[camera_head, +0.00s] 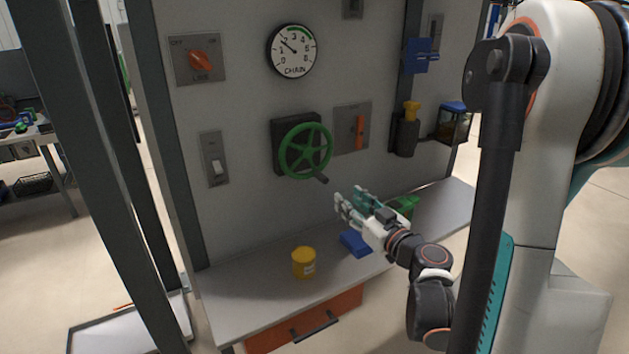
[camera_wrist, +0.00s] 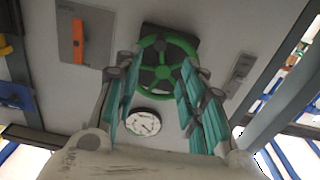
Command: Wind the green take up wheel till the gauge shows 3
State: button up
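The green take up wheel (camera_head: 306,150) is mounted on a dark square plate on the grey panel, with a dark crank handle (camera_head: 320,179) at its lower right. The round CHAIN gauge (camera_head: 292,51) is above it; its needle points to the upper left, at about 2. My gripper (camera_head: 349,195) is open and empty, below and right of the wheel, apart from it in the head view. In the wrist view my teal fingers (camera_wrist: 160,70) are spread, with the wheel (camera_wrist: 166,42) beyond them and the gauge (camera_wrist: 143,121) below it. The crank handle is not clear in the wrist view.
An orange lever (camera_head: 360,131) is right of the wheel, a rocker switch (camera_head: 217,165) is left, and a LINE knob (camera_head: 200,61) is upper left. A shelf (camera_head: 240,300) below holds a yellow tub (camera_head: 304,263), a blue block (camera_head: 355,244) and a green item (camera_head: 405,206).

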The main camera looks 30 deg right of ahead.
aim_at(326, 182)
jog(key=w+b, duration=0.1)
jog(key=w, duration=0.5)
jog(key=w+b, duration=0.1)
jog(key=w, duration=0.6)
jog(key=shift+w+a+f, duration=0.1)
jog(key=shift+w+a, duration=0.1)
jog(key=shift+w, duration=0.1)
grip_shut()
